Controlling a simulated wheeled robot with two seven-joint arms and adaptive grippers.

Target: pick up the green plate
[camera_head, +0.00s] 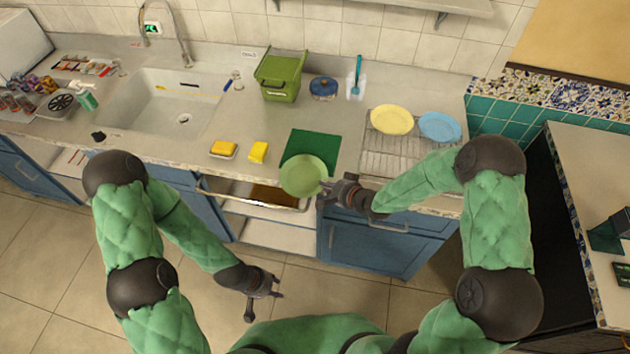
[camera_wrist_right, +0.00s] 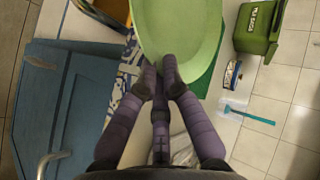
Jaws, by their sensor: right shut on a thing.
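The green plate (camera_head: 302,174) is at the front edge of the counter in the head view, overlapping the near edge of a dark green mat (camera_head: 322,145). My right gripper (camera_head: 326,187) is shut on the plate's right rim. In the right wrist view the plate (camera_wrist_right: 180,25) fills the top middle, with the fingertips (camera_wrist_right: 160,72) closed at its rim. Whether the plate touches the mat or hangs above it, I cannot tell. My left gripper (camera_head: 264,296) is low over the floor in front of the cabinets, empty, with its fingers apart.
A wire rack (camera_head: 385,163) holds a yellow plate (camera_head: 391,119) and a blue plate (camera_head: 439,126) at right. Two yellow sponges (camera_head: 257,152) lie left of the mat. A green bin (camera_head: 280,77) stands behind. An open drawer (camera_head: 230,190) juts out below the plate.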

